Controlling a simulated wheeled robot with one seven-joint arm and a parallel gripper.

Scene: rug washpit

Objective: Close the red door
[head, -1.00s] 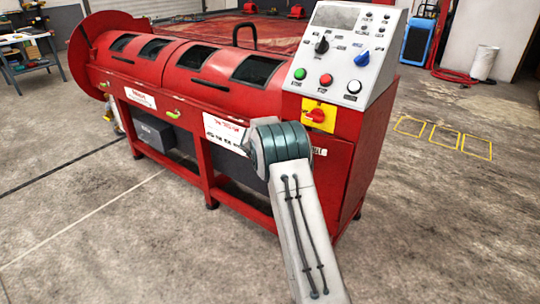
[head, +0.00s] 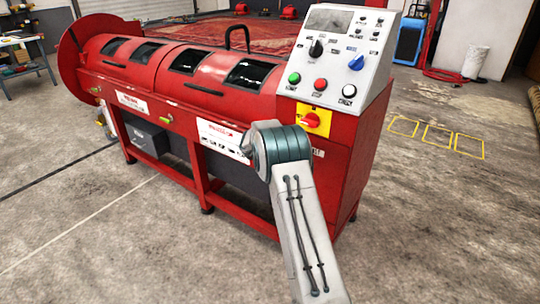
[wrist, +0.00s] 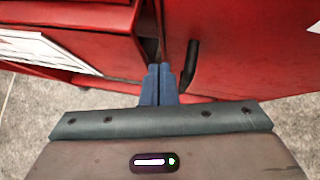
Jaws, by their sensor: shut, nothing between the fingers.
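A red door panel (wrist: 240,55) with a black bar handle (wrist: 190,65) fills the right of the wrist view. A dark gap (wrist: 151,48) shows between it and the red frame (wrist: 85,20) on the left. How far the door stands open is not clear. My gripper (wrist: 162,72) is shut and empty, with its fingertips at the lower end of this gap, close to the handle. I cannot tell whether they touch the door. In the head view my arm hides the gripper and part of the red machine (head: 225,75).
The machine carries a control console (head: 337,55) with buttons and a yellow switch plate (head: 313,121). A white-labelled red side frame (head: 160,113) runs left. Concrete floor is clear at the front and right. A workbench (head: 25,67) stands far left.

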